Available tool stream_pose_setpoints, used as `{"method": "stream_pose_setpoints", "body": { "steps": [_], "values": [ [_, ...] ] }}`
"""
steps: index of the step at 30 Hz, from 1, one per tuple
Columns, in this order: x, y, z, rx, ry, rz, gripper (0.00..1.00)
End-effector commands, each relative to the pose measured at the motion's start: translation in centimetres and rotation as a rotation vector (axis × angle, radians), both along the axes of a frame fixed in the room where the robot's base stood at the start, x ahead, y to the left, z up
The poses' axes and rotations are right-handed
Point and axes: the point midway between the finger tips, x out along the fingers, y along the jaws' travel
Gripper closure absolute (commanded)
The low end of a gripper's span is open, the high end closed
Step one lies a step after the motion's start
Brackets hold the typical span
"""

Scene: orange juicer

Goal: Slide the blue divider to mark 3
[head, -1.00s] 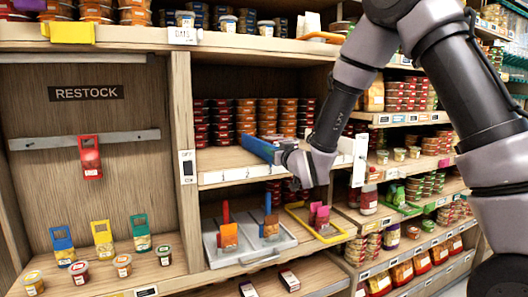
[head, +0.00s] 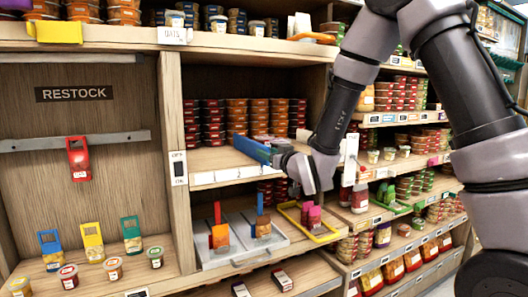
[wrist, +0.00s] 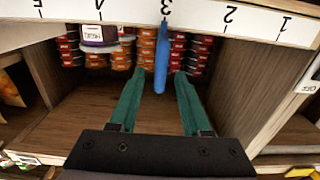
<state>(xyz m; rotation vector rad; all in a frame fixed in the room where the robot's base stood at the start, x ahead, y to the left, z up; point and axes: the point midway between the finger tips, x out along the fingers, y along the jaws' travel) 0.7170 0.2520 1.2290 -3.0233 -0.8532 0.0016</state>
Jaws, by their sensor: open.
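The blue divider (head: 248,148) stands on the middle shelf, its front end at the shelf's front edge. In the wrist view the blue divider (wrist: 161,65) runs away from the label strip (wrist: 195,16), which shows upside down with marks 1 to 5. Its front end lines up with mark 3 (wrist: 167,8). My gripper (wrist: 160,76) is open, with one green finger on each side of the divider. A gap shows on both sides, so it does not look gripped. In the head view my gripper (head: 277,152) is at the divider's front end, its fingers partly hidden.
Stacked tins (head: 236,118) stand behind the divider. A purple-lidded jar (wrist: 98,36) stands near marks 4 and 5. Below are a grey tray (head: 225,253) and a yellow-rimmed tray (head: 318,237). A wooden post (head: 172,130) bounds the shelf at left.

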Motion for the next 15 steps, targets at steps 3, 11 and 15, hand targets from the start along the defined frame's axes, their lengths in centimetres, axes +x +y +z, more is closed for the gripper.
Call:
{"method": "stream_pose_setpoints", "body": {
  "steps": [3, 11, 15],
  "values": [
    [-2.2, -1.4, 0.0, -0.001, 0.002, 0.000, 0.53],
    [-5.1, -3.2, 0.0, -0.001, -0.001, 0.000, 0.53],
    [-5.5, -3.4, 0.0, 0.000, 0.000, -0.001, 0.53]
  ]
}}
